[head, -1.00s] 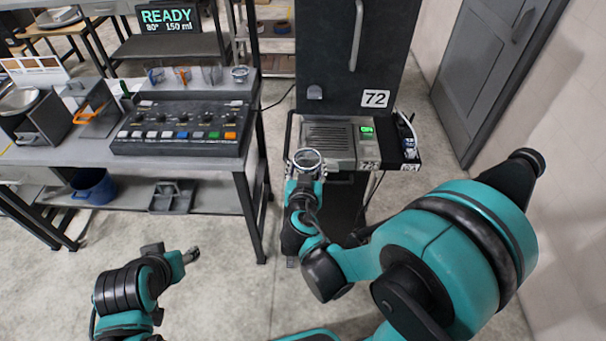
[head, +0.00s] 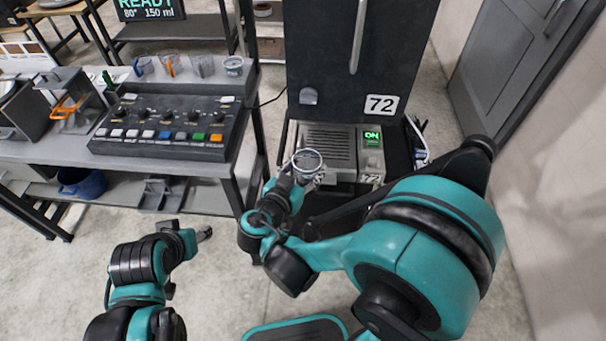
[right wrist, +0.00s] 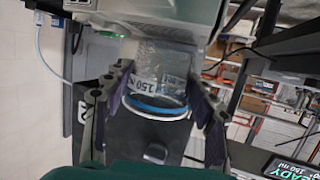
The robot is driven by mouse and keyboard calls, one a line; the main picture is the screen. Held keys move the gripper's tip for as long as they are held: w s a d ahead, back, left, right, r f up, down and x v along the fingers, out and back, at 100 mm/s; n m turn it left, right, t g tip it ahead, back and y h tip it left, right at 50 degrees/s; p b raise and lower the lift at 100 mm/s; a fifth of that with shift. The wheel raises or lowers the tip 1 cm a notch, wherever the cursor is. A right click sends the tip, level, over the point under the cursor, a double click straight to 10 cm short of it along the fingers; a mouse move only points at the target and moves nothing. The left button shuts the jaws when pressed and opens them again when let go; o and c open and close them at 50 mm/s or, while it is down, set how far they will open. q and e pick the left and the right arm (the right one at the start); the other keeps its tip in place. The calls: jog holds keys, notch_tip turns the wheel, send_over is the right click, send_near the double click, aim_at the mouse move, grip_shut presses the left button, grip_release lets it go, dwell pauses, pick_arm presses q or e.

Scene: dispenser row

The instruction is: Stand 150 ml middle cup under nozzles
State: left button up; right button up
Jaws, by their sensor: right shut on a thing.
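My right gripper (head: 300,180) is shut on a clear cup (head: 308,160), held in front of the dispenser's grille at about its front edge. In the right wrist view the cup (right wrist: 158,82) shows a "150" marking and a blue band, with a finger on each side. The dark dispenser (head: 340,75) carries the number 72; its grey grilled base (head: 328,140) has a green "ON" display. I cannot see the nozzles clearly. My left gripper (head: 203,233) is low at the left, away from everything; its fingers are too small to read.
A bench at the left holds a button panel (head: 165,125) and several cups, one of them a clear cup (head: 234,66) at the back. A screen (head: 150,9) reads READY, 80°, 150 ml. A grey door (head: 500,75) stands at the right. Floor is free between bench and dispenser.

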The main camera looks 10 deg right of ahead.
send_over(319, 149)
jog(key=shift+a+f, duration=0.1)
jog(key=shift+f, duration=0.3)
jog(key=shift+w+f, duration=0.15)
jog(key=shift+f, duration=0.15)
jog(key=shift+f+b, duration=0.75)
jog(key=shift+b, duration=0.05)
jog(key=shift+f+b, duration=0.5)
jog(key=shift+b, duration=0.05)
jog(key=o, duration=1)
